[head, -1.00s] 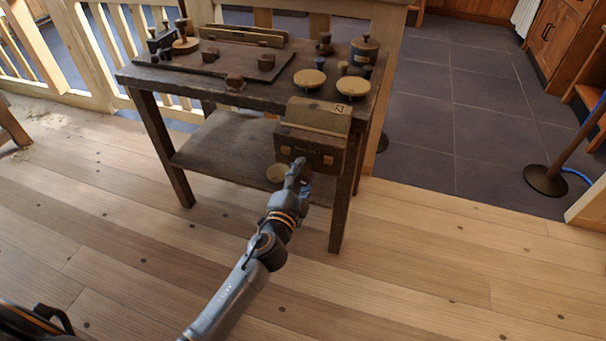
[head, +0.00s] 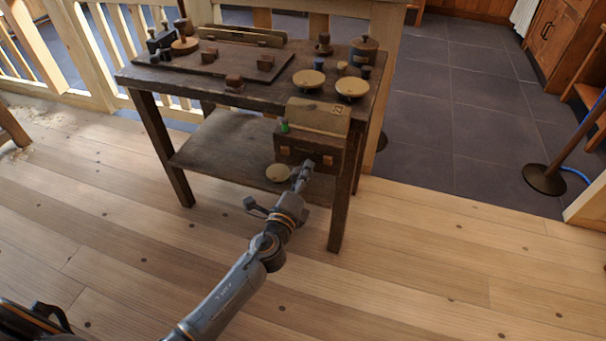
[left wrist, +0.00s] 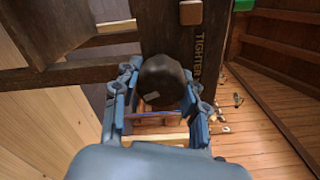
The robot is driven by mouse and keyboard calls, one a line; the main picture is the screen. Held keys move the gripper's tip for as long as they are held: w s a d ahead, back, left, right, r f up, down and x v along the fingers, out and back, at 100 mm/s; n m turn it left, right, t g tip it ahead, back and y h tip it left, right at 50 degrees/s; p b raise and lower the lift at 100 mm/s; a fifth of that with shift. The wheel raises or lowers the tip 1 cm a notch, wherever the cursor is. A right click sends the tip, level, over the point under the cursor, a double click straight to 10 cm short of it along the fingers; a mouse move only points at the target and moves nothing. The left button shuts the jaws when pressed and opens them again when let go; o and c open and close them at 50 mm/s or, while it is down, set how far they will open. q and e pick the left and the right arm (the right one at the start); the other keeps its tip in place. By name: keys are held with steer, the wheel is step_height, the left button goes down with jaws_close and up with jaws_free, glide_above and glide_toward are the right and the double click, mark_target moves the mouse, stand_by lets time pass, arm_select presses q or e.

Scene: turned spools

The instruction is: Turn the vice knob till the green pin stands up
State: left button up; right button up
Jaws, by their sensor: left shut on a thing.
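The wooden vice (head: 308,152) is on the front right of the dark bench. The green pin (head: 284,125) shows at its upper left and looks upright. A bit of green, likely the pin (left wrist: 243,5), also shows at the top edge of the left wrist view. The dark round vice knob (left wrist: 163,75) sits between the fingers of my left gripper (left wrist: 158,92), which is shut on it. The word TIGHTER is beside the knob. In the head view my left gripper (head: 303,170) is at the vice front and hides the knob. My right gripper is out of view.
The dark bench (head: 135,77) carries turned spools and two round pale discs (head: 309,78) on top. The wooden floor (head: 420,260) around the bench front is open.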

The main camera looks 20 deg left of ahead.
arm_select(q)
steer(key=shift+s+d+f+m, duration=0.1)
steer(key=shift+f+m, duration=0.1)
steer(key=shift+m, duration=0.35)
steer(key=shift+s+f+m, duration=0.1)
steer(key=shift+f+m, duration=0.05)
steer(key=shift+m, duration=0.4)
steer(key=o, duration=1)
steer(key=shift+c, duration=0.2)
steer(key=shift+o, duration=1)
steer(key=shift+r, duration=0.2)
steer(key=shift+s, duration=0.1)
steer(key=s, duration=1.2)
steer(key=shift+a, duration=0.3)
